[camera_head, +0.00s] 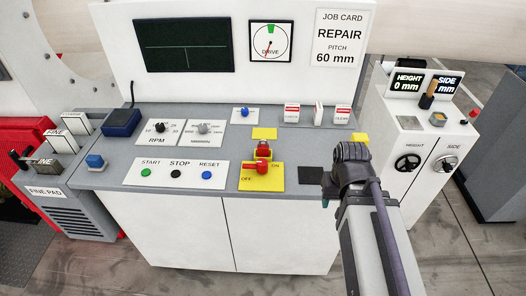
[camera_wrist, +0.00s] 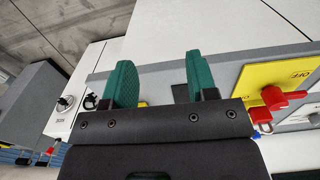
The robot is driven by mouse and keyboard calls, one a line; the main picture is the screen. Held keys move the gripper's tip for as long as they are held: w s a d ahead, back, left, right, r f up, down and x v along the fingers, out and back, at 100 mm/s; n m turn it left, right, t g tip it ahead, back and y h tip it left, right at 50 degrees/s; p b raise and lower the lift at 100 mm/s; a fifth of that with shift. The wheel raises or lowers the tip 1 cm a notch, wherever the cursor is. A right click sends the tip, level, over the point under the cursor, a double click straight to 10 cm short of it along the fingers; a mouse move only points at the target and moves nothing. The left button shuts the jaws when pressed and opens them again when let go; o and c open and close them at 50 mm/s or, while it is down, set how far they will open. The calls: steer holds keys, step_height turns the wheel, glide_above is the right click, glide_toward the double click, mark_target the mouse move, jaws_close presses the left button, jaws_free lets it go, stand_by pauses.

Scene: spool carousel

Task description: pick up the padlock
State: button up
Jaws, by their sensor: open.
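A small red body that looks like the padlock (camera_head: 263,150) is on the yellow switch plate (camera_head: 276,183), just above the red rotary handle (camera_head: 257,168). I cannot tell whether it hangs on the plate or stands on it. In the wrist view the red handle (camera_wrist: 275,97) shows at the right on its yellow plate, with a small red part beside it that I cannot identify surely. My gripper (camera_wrist: 162,80) is open, its two green fingers apart with nothing between them. It is over the console's right part, away from the red items.
The grey console (camera_head: 225,187) carries several buttons, dials and cards. A dark square pad (camera_head: 310,174) lies right of the switch plate. A white cabinet (camera_head: 421,126) with handwheels stands at the right. An upright white panel (camera_head: 220,40) rises behind the console.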

steer(key=shift+o, duration=0.4)
steer(key=m+y+p, duration=0.4)
steer(key=m+y, duration=0.1)
steer(key=m, duration=1.3)
glide_toward(264, 146)
steer(key=shift+h, duration=0.3)
steer(key=b+x, duration=1)
steer(key=shift+a+f, duration=0.25)
steer(key=shift+a, duration=0.2)
steer(key=shift+r, duration=0.2)
jaws_close()
